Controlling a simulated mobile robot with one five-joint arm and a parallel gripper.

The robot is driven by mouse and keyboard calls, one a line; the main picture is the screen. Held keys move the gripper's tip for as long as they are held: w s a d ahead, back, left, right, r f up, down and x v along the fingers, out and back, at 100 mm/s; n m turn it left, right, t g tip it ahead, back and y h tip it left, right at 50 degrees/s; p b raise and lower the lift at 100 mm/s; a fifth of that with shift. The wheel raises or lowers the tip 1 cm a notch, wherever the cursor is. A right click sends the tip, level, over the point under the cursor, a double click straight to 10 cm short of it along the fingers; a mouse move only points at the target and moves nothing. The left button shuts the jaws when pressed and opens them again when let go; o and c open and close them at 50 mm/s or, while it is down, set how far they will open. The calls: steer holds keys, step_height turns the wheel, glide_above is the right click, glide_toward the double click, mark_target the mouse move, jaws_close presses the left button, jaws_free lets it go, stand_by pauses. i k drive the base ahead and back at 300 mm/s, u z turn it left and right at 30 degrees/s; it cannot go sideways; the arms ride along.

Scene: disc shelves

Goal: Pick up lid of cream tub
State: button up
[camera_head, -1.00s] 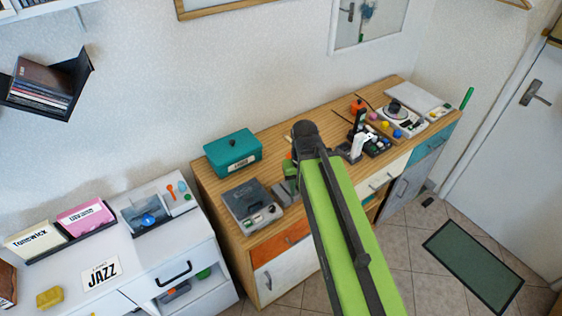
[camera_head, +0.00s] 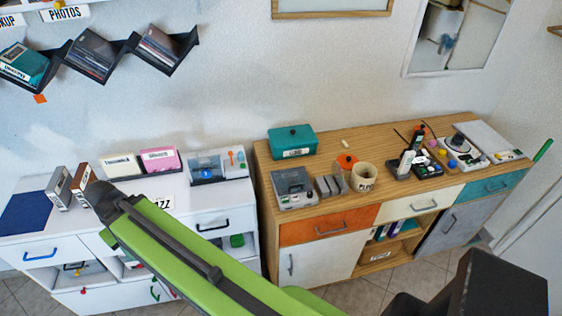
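A cream tub (camera_head: 364,177) with dark lettering on its front stands near the front edge of the wooden sideboard (camera_head: 320,220). Its top looks open, and I cannot make out a lid on it. An orange round thing (camera_head: 347,161) with a dark knob-like top is just behind and left of it. I cannot tell whether this is a lid or a separate pot. My green arm reaches across the lower left, far from the tub. My gripper cannot be seen, so its state and contents are hidden.
A teal box (camera_head: 292,142), a grey device (camera_head: 293,188) and grey blocks (camera_head: 330,187) stand left of the tub. Black gadgets (camera_head: 410,163) stand to its right. A white cabinet (camera_head: 205,200) is at left. Zigzag shelves (camera_head: 130,45) hang on the wall.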

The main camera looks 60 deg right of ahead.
mark_target(347, 162)
steer(key=u, duration=1.65)
steer(key=k, duration=2.35)
steer(key=z, duration=0.75)
steer(key=i, duration=1)
